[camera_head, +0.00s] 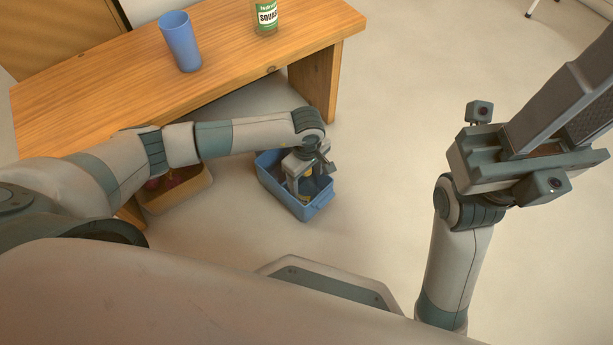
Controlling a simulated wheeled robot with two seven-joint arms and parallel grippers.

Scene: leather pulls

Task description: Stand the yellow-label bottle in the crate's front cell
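The blue crate (311,211) stands on the floor in front of the bench's right end. My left gripper (309,182) reaches down over the crate, its fingers on either side of a small dark and yellow patch (308,172). This patch may be the yellow-label bottle, but the gripper hides most of it, and I cannot tell whether the fingers press on it. The crate's cells are mostly hidden.
A wooden bench (110,95) spans the upper left. On it stand a blue cup (181,42) and a green-label squash bottle (266,15), cut off by the frame's top. A wooden box (180,196) with reddish things sits below my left arm. The floor right of the crate is clear.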

